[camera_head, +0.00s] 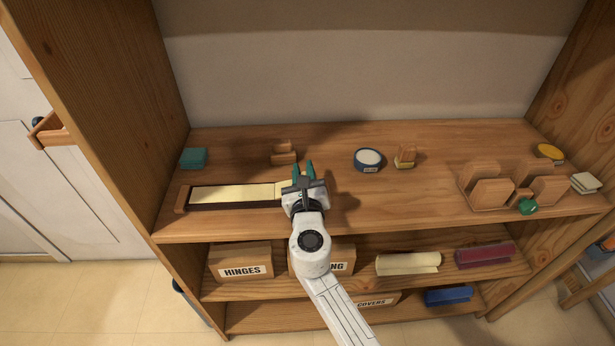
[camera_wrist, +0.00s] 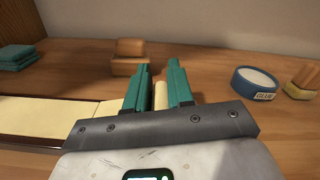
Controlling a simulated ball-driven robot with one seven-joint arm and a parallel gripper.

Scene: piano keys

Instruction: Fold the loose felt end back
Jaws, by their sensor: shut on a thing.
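A cream felt strip (camera_head: 235,193) lies along a dark, narrow wooden rail (camera_head: 181,200) at the left front of the upper shelf. It also shows at the left of the wrist view (camera_wrist: 50,110). My gripper (camera_head: 303,166) is over the right end of the strip, its teal fingers pointing to the back of the shelf. In the wrist view my gripper (camera_wrist: 160,70) is shut on the loose felt end (camera_wrist: 161,95), a cream piece standing up between the fingers. My gripper hides the rail's right end in the head view.
Behind are a wooden block (camera_head: 283,154) and folded teal cloths (camera_head: 194,158). To the right stand a blue glue tub (camera_head: 368,160), a wood-handled brush (camera_head: 405,156) and a wooden rack (camera_head: 490,192). Labelled boxes (camera_head: 240,258) sit below.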

